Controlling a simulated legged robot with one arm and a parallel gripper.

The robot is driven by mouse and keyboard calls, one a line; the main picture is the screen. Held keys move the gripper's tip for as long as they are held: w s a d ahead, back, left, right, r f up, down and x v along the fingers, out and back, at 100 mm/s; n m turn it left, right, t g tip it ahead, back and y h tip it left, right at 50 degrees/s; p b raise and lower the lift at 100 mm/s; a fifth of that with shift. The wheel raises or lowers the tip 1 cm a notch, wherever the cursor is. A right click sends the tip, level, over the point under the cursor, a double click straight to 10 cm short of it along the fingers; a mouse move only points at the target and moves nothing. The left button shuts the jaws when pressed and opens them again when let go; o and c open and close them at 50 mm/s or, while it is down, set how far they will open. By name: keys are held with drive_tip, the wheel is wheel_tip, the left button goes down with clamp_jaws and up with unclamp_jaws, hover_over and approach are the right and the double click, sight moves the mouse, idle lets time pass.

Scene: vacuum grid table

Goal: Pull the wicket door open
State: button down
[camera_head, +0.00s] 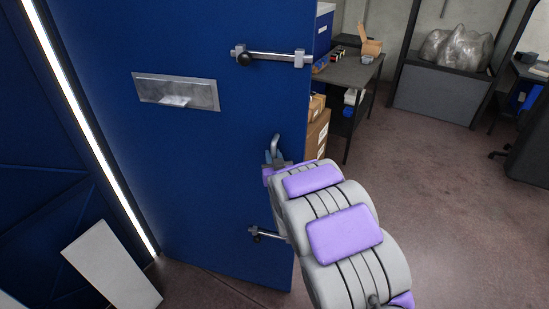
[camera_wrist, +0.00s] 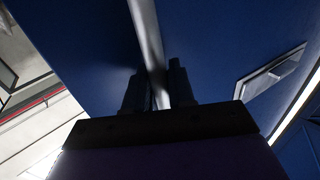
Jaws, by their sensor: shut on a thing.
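The blue wicket door (camera_head: 190,180) fills the middle left of the head view and stands ajar, with a room showing past its right edge. It carries two metal bolts, an upper one (camera_head: 275,57) and a lower one (camera_head: 268,234), and a recessed metal plate (camera_head: 178,93). A grey metal handle (camera_head: 275,146) is near the door's right edge. My gripper (camera_head: 278,165) is at this handle, its fingers mostly hidden by my arm. In the wrist view, the dark fingers of my gripper (camera_wrist: 158,88) are shut around the upright handle bar (camera_wrist: 147,40).
Past the door are a dark workbench (camera_head: 350,75), cardboard boxes (camera_head: 317,130) at the door's edge and a shelf with filled plastic bags (camera_head: 457,47). A pale panel (camera_head: 110,265) is at lower left. The floor (camera_head: 440,190) at right is clear.

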idle(0.3)
drive_tip(key=c, duration=1.1)
unclamp_jaws()
drive_tip(key=shift+a, duration=0.2)
drive_tip(key=shift+d, duration=0.1)
